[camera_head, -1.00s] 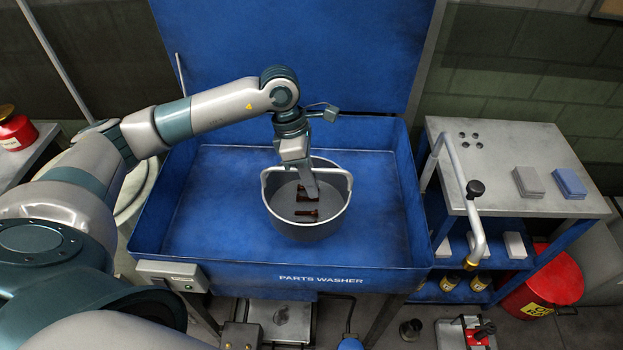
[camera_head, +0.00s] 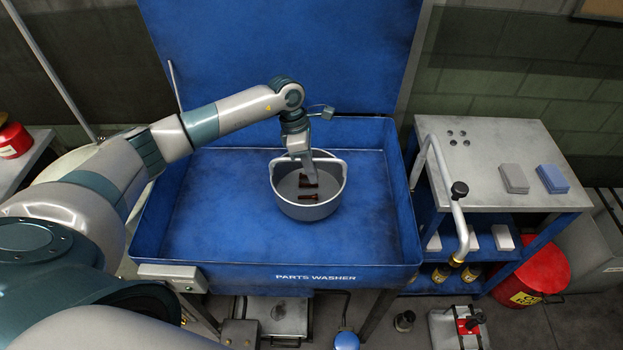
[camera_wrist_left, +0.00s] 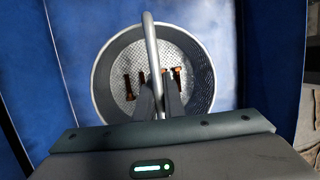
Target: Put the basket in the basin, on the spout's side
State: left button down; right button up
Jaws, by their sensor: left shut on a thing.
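The grey basket (camera_head: 308,210) holds several dark brown bolts and is over or in the blue parts washer basin (camera_head: 220,240), near its middle. I cannot tell whether its bottom touches the basin floor. My left gripper (camera_head: 310,180) reaches down at the basket and is shut on its raised handle. In the left wrist view the handle (camera_wrist_left: 152,60) passes between the fingers of the gripper (camera_wrist_left: 160,90), with the perforated basket floor and bolts below. The spout (camera_head: 460,215) is a grey bent pipe at the basin's right side. My right gripper is not in view.
The basin's blue lid stands open behind it. A grey-topped cart (camera_head: 500,150) with a grey and a blue stack stands to the right. A red can (camera_head: 535,275) is beside it. The basin floor right of the basket is clear.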

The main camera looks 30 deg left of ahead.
pick_arm(q)
jog(key=shift+f+p, duration=0.6)
jog(key=shift+f, duration=0.05)
notch_tip(320, 180, down, 2)
jog(key=shift+f+p, duration=0.25)
jog(key=shift+p, duration=0.3)
jog(key=shift+f, duration=0.15)
jog(key=c, duration=2.3)
grip_release()
jog(key=shift+f, duration=0.1)
jog(key=o, duration=0.4)
jog(key=shift+o, duration=0.2)
jog(key=shift+r, duration=0.2)
